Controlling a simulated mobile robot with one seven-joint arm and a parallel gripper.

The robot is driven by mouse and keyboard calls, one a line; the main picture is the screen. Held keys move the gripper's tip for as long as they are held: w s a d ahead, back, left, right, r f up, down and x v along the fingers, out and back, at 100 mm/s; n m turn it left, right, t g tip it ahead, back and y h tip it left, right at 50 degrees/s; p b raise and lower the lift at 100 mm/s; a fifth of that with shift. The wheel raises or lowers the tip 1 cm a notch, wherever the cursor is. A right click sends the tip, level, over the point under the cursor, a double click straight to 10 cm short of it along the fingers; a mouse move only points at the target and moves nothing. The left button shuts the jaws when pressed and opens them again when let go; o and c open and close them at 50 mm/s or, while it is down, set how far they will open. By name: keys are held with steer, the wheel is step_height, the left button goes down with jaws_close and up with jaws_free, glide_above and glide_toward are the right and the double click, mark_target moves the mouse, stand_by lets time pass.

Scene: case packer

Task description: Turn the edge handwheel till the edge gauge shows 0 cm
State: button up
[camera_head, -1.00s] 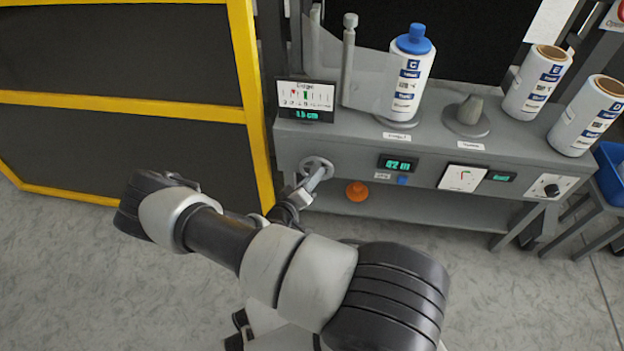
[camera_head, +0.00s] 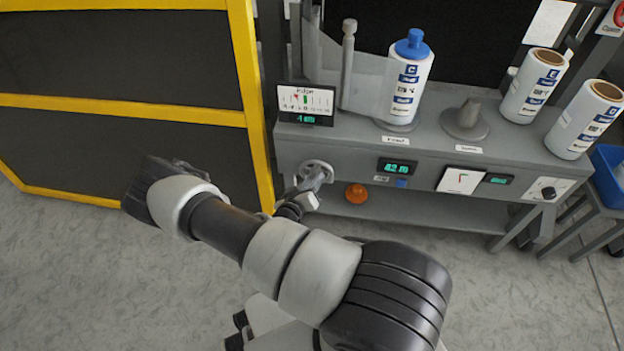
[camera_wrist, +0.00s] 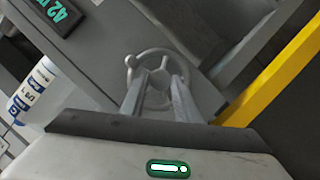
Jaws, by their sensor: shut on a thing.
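The edge handwheel (camera_head: 316,168) is a light grey spoked wheel on the left of the machine's front panel. It also shows in the wrist view (camera_wrist: 157,54), at the far end of my fingers. My gripper (camera_head: 312,186) is at the wheel and shut on it; in the wrist view my two fingers (camera_wrist: 158,95) reach to its lower rim. Which part of the wheel lies between the fingertips is hard to see. The edge gauge (camera_head: 305,103) stands above the wheel, with a marked scale and a green digital readout. The readout's figures are too blurred to read surely.
A yellow-framed dark guard (camera_head: 245,100) stands close left of the wheel. An orange knob (camera_head: 356,193) and a display reading about 42 m (camera_head: 397,166) are to the right.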

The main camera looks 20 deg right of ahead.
steer(key=m+y+p, duration=0.1)
steer(key=m, duration=0.1)
steer(key=m+t+y+p, duration=0.1)
steer(key=m+y, duration=0.1)
steer(key=m+t+y+p, duration=0.1)
steer(key=m, duration=0.2)
steer(key=shift+s+d+p, duration=0.25)
steer(key=shift+d+p, duration=0.05)
steer(key=shift+p, duration=0.05)
steer(key=shift+t+y, duration=0.3)
stand_by(0.4)
steer(key=o, duration=0.8)
steer(key=shift+c, duration=0.2)
steer(key=p+v, duration=0.3)
steer(key=v, duration=1.4)
steer(key=shift+s, duration=0.2)
steer(key=shift+a+r, duration=0.1)
